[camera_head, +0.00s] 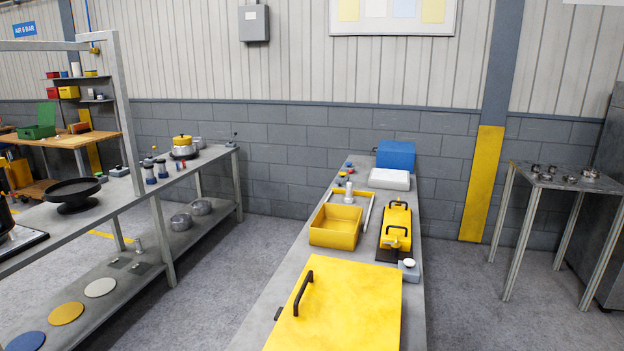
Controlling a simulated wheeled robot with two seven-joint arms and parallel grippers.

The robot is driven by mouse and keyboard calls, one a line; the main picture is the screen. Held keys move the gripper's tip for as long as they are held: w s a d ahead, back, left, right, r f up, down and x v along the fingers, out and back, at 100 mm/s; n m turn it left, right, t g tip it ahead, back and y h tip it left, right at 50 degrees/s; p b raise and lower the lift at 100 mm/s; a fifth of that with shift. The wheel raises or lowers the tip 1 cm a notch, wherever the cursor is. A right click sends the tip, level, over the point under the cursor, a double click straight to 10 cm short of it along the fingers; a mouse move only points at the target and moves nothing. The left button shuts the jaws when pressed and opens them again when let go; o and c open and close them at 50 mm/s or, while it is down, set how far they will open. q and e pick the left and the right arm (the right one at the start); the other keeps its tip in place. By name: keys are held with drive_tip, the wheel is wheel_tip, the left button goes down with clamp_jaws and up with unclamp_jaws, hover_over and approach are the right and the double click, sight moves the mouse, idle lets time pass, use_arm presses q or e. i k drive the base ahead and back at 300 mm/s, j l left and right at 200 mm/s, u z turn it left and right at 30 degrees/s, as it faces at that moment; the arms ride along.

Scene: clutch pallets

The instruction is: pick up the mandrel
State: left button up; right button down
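I cannot tell for certain which thing is the mandrel. A small pale metal upright peg (349,192) stands on the middle bench, just behind the yellow open bin (335,226), and could be it. Small metal parts (545,173) on the right-hand table are too small to identify. Neither my left nor my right gripper is in view.
The middle bench (272,297) also holds a yellow lidded box with a black handle (343,310), a yellow fixture (396,226), a white case (389,179) and a blue box (396,154). A left bench (108,205) carries a black dish (74,192). Floor between benches is clear.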

sight(349, 198)
drive_tip(key=i+j+u, duration=0.2)
drive_tip(key=j+u, duration=0.15)
drive_tip(key=j, duration=0.25)
drive_tip(key=i+j+u, duration=0.3)
drive_tip(key=j, duration=0.3)
drive_tip(key=i+j+u, duration=0.35)
drive_tip(key=j, duration=0.15)
drive_tip(key=i+j+u, duration=0.3)
drive_tip(key=i+j+z, duration=0.25)
drive_tip(key=i, duration=0.2)
drive_tip(key=i+j+z, duration=0.25)
drive_tip(key=i, duration=0.25)
drive_tip(key=i+l+z, duration=0.2)
drive_tip(key=i+z, duration=0.6)
drive_tip(key=i+j+z, duration=0.1)
drive_tip(key=i+z, duration=0.35)
drive_tip(key=i, duration=0.05)
